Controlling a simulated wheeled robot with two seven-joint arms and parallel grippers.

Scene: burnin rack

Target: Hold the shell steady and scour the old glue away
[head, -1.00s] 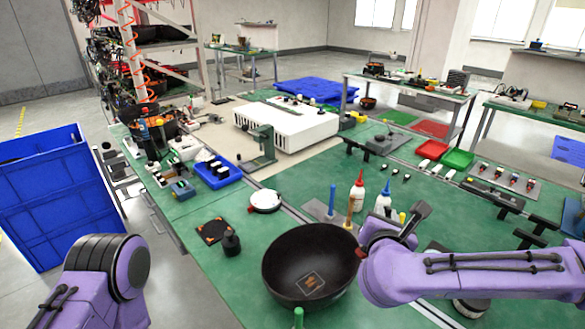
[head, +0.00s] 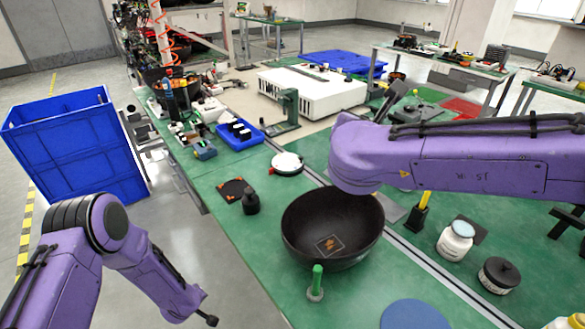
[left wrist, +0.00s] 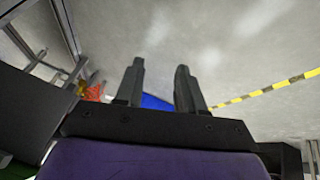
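The shell, a black bowl (head: 300,232), stands open side up on the green bench. A small orange-brown mark (head: 331,244) inside a thin square outline shows on its inner wall; I cannot tell whether it is glue. My left gripper (head: 203,308) hangs over the floor left of the bench edge, apart from the bowl. Its two fingers stand apart and empty in the left wrist view (left wrist: 160,80). My right arm crosses above the bowl's far right side and hides part of the bench. Dark parts show behind its wrist, but the right fingers cannot be made out.
A blue disc (head: 414,315), a white jar (head: 455,241) and a black-lidded jar (head: 498,275) lie to the right. A small black bottle (head: 250,202) stands left. A blue crate (head: 75,150) stands on the floor.

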